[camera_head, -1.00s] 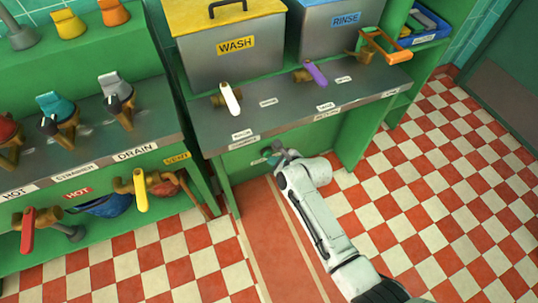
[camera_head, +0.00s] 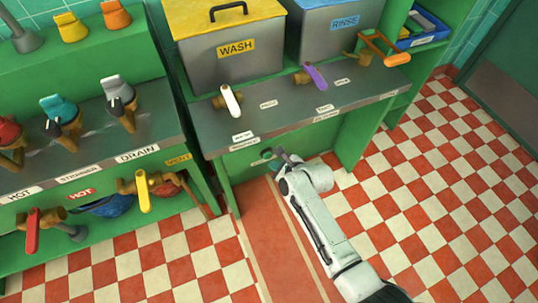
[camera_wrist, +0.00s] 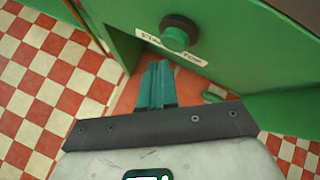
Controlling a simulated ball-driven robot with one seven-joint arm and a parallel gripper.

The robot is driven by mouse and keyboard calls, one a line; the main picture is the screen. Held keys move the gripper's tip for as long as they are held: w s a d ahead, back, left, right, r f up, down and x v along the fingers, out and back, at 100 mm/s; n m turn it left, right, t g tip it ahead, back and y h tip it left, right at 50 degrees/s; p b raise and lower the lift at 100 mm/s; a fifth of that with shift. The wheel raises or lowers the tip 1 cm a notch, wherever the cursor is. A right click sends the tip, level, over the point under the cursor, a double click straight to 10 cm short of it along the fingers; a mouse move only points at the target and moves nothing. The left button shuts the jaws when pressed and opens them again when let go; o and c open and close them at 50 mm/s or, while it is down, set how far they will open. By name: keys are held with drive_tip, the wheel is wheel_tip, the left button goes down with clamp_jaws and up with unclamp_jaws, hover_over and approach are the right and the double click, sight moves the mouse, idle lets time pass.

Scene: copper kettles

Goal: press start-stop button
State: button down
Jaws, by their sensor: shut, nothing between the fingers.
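The start-stop button (camera_wrist: 175,39) is a green round knob in a dark ring on a green panel in the wrist view. A white label (camera_wrist: 171,49), partly hidden by the button, sits just below it. My gripper (camera_wrist: 155,68) has teal fingers, closed together and empty. In that view the fingertips are just below and left of the button and look apart from it. In the head view my gripper (camera_head: 276,160) is low at the front panel under the wash counter, beside a small round greenish part. The fingers are small and partly hidden there.
The metal counter (camera_head: 215,138) with white (camera_head: 231,100) and purple (camera_head: 316,77) valve levers overhangs the panel. Wash (camera_head: 240,69) and rinse bins stand on it. A green leg (camera_head: 362,138) stands to the right. Checkered floor is open at right.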

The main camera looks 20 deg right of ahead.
drive_tip(key=s+p, duration=0.4)
drive_tip(key=s, duration=0.2)
idle(0.5)
idle(1.6)
